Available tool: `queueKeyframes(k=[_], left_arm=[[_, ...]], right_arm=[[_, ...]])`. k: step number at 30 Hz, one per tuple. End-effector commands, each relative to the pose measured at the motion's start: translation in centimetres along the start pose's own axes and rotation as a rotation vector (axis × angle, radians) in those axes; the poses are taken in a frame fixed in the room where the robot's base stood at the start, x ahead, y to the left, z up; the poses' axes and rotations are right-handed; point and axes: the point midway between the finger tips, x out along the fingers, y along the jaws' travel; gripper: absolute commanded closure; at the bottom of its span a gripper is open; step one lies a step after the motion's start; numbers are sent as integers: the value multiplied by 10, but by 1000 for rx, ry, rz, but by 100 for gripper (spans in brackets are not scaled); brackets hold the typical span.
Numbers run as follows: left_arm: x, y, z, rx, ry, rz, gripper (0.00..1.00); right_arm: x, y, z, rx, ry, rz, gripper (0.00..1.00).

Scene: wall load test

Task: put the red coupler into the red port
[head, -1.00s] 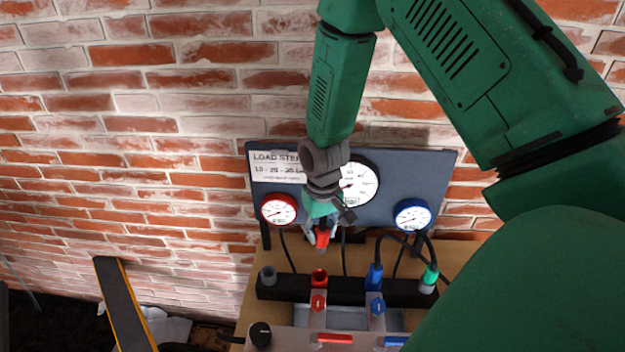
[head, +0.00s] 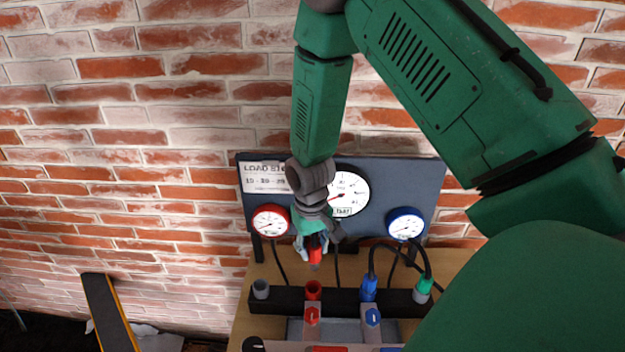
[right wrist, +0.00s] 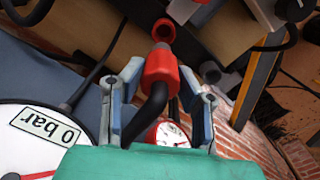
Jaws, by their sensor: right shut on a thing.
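My right gripper (head: 314,246) is shut on the red coupler (head: 315,252), in front of the gauge panel. The coupler's tip points down toward the red port (head: 313,290), with a gap between them in the head view. In the right wrist view the coupler (right wrist: 160,68) sits between the blue-grey fingers of the gripper (right wrist: 158,88), with a dark hose trailing from it. The ring of the red port (right wrist: 163,31) shows just beyond the coupler's tip there; depth is hard to judge. My left gripper is not in view.
A black bar (head: 286,299) carries the ports. An empty grey port (head: 261,289) is left of the red one. Blue (head: 368,288) and green (head: 422,290) couplers with hoses stand to the right. Red (head: 312,315) and blue (head: 373,317) levers are in front. Gauges hang behind.

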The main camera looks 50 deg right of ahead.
Motion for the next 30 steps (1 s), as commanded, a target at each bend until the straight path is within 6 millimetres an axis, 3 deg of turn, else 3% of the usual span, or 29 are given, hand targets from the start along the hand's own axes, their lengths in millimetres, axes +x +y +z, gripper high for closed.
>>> queueKeyframes(k=[21, 30], left_arm=[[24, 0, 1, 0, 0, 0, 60], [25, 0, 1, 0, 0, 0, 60]], right_arm=[[44, -3, 0, 0, 0, -1, 100], [46, -3, -1, 0, 0, -1, 100]])
